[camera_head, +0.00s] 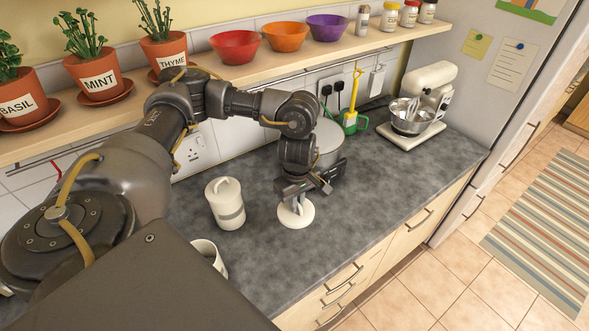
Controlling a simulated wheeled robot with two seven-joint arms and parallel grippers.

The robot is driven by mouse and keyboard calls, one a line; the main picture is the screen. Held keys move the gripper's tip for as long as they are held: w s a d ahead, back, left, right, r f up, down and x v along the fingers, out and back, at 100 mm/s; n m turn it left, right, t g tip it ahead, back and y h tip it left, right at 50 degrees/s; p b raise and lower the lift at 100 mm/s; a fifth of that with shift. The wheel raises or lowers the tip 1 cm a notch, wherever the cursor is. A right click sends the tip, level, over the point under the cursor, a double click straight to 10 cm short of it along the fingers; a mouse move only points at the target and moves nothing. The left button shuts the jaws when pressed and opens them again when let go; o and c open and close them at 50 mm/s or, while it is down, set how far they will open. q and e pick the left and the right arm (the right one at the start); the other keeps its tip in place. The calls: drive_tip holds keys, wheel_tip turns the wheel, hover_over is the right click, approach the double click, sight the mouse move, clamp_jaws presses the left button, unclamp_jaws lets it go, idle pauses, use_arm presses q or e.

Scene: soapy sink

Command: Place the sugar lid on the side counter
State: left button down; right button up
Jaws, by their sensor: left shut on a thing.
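A round cream-white lid (296,217) with an upright handle is under my left gripper (298,197), over the dark grey counter (375,185). My left gripper is shut on the lid's handle, and its body hides the handle's upper part. The lid looks level and at or very near the counter surface; I cannot tell whether it touches. A white canister (225,204) with a grey band and a looped top stands upright to the left of the lid, apart from it. My right gripper is not in view.
A white mug (208,254) stands at the lower left, partly hidden by my body. A large pale pot (328,138) is behind my left wrist. The counter right of the lid is clear.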

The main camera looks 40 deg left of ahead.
use_arm(q)
drive_tip(key=w+a+f, duration=0.1)
drive_tip(key=w, duration=0.1)
drive_tip(key=w+a+f, duration=0.1)
drive_tip(key=a, duration=0.1)
drive_tip(key=shift+w+f, duration=0.15)
drive_tip(key=shift+w, duration=0.25)
drive_tip(key=w+a+f+b, duration=0.1)
drive_tip(key=f+b, duration=0.1)
drive_tip(key=w+a+f+b, duration=0.1)
drive_tip(key=w+f+b, duration=0.1)
drive_tip(key=b, duration=0.1)
drive_tip(key=w+a+f+b, duration=0.1)
drive_tip(key=w+f+b, duration=0.1)
drive_tip(key=shift+w+a+f+b, duration=0.1)
drive_tip(key=shift+w+a+b, duration=0.15)
drive_tip(key=shift+b, duration=0.05)
drive_tip(key=shift+w+a+f+b, duration=0.1)
drive_tip(key=shift+w+f+b, duration=0.05)
drive_tip(key=shift+f+b, duration=0.25)
wheel_tip(320, 180, down, 3)
drive_tip(key=shift+b, duration=0.95)
drive_tip(key=shift+w, duration=0.1)
drive_tip(key=shift+r, duration=0.1)
